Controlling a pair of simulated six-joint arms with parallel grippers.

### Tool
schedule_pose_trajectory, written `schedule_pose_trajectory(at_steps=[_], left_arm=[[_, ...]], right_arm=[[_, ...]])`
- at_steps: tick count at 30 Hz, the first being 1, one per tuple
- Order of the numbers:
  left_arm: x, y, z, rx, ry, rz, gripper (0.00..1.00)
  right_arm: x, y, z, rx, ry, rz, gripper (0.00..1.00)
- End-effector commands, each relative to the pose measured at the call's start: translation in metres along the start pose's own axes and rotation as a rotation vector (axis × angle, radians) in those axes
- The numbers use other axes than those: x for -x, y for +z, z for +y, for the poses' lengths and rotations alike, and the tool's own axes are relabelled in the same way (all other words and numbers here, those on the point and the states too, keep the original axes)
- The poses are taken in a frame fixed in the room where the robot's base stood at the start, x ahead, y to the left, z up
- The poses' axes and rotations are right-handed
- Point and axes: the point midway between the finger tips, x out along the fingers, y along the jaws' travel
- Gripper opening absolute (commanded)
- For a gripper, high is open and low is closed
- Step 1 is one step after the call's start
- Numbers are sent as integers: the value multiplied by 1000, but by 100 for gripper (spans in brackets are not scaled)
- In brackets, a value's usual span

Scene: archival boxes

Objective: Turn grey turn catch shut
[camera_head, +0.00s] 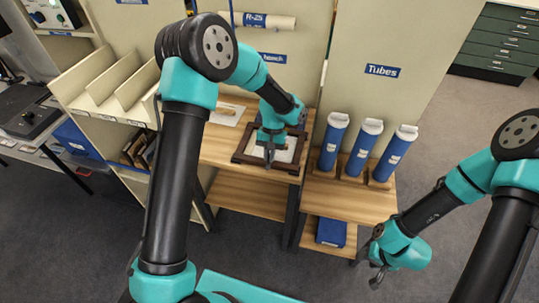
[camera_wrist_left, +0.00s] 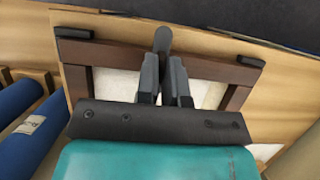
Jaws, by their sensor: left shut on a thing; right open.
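A dark brown wooden frame (camera_head: 240,158) with a white sheet inside lies on the wooden shelf top. It also shows in the left wrist view (camera_wrist_left: 105,55), with black pieces at its corners. The grey turn catch (camera_wrist_left: 162,39) sticks out past the frame's edge there. My left gripper (camera_head: 269,160) is over the frame, its two fingers (camera_wrist_left: 164,68) shut on the catch, which shows between their tips. The catch's lower part is hidden by the fingers. My right gripper (camera_head: 377,276) hangs open and empty at the lower right, clear of the shelves.
Several blue tubes with white caps (camera_head: 361,146) stand in holders right of the frame. A white sheet (camera_head: 226,113) lies behind it. A blue box (camera_head: 331,232) is on the lower shelf. Pale upright dividers (camera_head: 104,82) stand at left.

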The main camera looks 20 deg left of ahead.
Motion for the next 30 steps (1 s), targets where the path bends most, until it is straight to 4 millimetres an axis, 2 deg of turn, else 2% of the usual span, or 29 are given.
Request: schedule_pose_trajectory(at_steps=[14,15,22,30], left_arm=[[0,0,0,-15,-6,1,0],[0,0,0,-15,-6,1,12],[0,0,0,-14,-6,1,34],[1,0,0,-14,-6,1,34]], right_arm=[[0,0,0,0,0,0,43],[0,0,0,0,0,0,43],[0,0,0,0,0,0,43],[0,0,0,0,0,0,43]])
